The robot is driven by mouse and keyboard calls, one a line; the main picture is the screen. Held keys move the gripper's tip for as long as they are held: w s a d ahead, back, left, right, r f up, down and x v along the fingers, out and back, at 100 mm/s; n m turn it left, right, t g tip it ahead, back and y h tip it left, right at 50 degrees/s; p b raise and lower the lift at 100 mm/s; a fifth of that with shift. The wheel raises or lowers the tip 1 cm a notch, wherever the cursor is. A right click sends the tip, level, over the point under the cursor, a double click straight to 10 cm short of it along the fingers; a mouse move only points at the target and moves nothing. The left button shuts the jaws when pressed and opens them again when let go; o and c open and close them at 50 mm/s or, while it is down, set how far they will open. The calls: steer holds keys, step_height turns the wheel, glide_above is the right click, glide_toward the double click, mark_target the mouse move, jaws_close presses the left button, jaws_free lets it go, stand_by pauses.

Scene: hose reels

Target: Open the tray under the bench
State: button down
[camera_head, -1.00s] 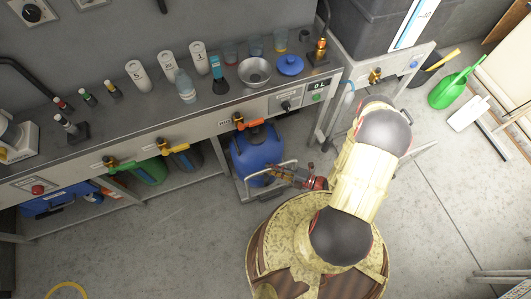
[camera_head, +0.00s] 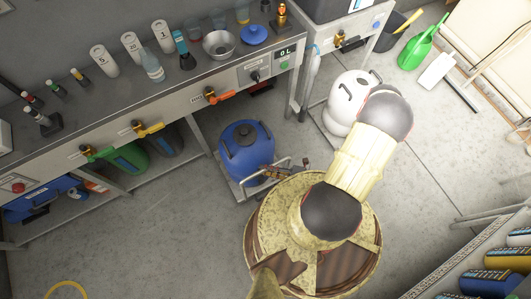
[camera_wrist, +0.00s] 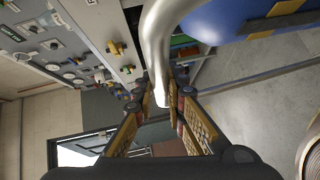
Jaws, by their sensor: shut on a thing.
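The grey tray (camera_head: 234,188) stands out on the floor side of the bench (camera_head: 150,95), carrying a blue drum (camera_head: 246,150) with a dark cap. A metal bar handle (camera_head: 282,161) rises at the tray's front. My gripper (camera_head: 299,171) is at this handle, partly hidden by my arm and base. In the wrist view, my gripper (camera_wrist: 160,108) is shut on the silver bar handle (camera_wrist: 158,40), which passes between the fingers. The blue drum (camera_wrist: 220,22) fills the upper right there.
Green (camera_head: 124,158) and dark containers sit under the bench to the left. A white canister (camera_head: 349,98) stands on the right. A rack of bottles (camera_head: 490,280) is at lower right. Open floor (camera_head: 170,240) lies to the left of my base.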

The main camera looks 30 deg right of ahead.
steer(key=c, duration=1.8)
jaws_free()
steer(key=shift+d, duration=0.15)
steer(key=v, duration=1.1)
steer(key=shift+s+d, duration=0.25)
steer(key=shift+s, duration=0.1)
